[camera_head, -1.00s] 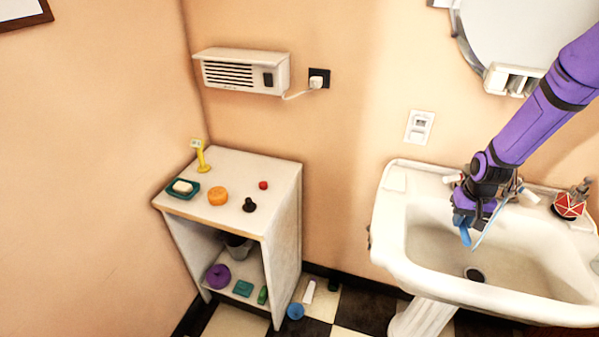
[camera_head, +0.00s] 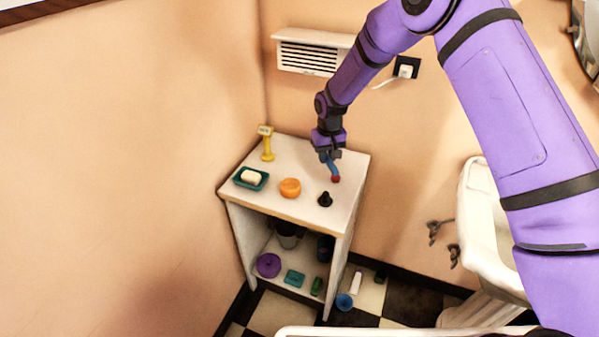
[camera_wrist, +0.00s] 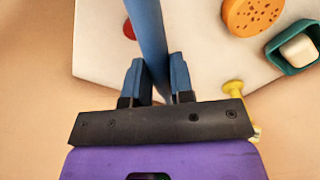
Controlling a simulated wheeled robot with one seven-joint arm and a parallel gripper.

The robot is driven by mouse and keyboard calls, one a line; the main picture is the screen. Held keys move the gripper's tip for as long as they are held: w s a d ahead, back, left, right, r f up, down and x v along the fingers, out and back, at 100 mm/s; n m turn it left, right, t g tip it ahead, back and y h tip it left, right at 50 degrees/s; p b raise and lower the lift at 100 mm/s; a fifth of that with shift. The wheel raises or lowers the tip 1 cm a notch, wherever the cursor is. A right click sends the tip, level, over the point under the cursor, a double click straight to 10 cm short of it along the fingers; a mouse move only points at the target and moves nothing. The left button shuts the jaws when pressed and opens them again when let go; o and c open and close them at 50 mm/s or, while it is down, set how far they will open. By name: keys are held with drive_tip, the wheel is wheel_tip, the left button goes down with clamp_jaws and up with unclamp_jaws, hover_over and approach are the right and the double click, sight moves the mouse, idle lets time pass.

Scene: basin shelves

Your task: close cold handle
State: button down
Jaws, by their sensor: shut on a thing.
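The sink's cold handle cannot be made out now; my arm covers much of the white basin (camera_head: 476,205) at the right of the head view. My gripper (camera_head: 329,155) is over the back right of the shelf top. It is shut on a slim blue rod-like object (camera_head: 332,169), which points down beside a small red thing (camera_head: 336,179). In the wrist view the blue object (camera_wrist: 150,45) runs between the two fingers of my gripper (camera_wrist: 157,80). I cannot tell whether its lower end touches the shelf top.
The shelf (camera_head: 350,200) carries a yellow stand (camera_head: 266,145), a soap dish (camera_head: 238,181), an orange round thing (camera_head: 290,188) and a black plunger-like thing (camera_head: 325,199). Two dark metal fittings (camera_head: 434,232) show left of the basin. A blue round thing (camera_head: 344,302) lies on the floor.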

hover_over(307, 183)
drive_tip(key=shift+n, duration=0.4)
drive_tip(key=f, duration=0.4)
drive_tip(key=shift+a+f, duration=0.2)
drive_tip(key=shift+f, duration=0.2)
drive_tip(key=shift+w+d+f, duration=0.1)
drive_tip(key=shift+f, duration=2.3)
drive_tip(key=shift+f, duration=0.1)
drive_tip(key=c, duration=1.3)
unclamp_jaws()
drive_tip(key=shift+o, duration=0.2)
wheel_tip(307, 183, up, 12)
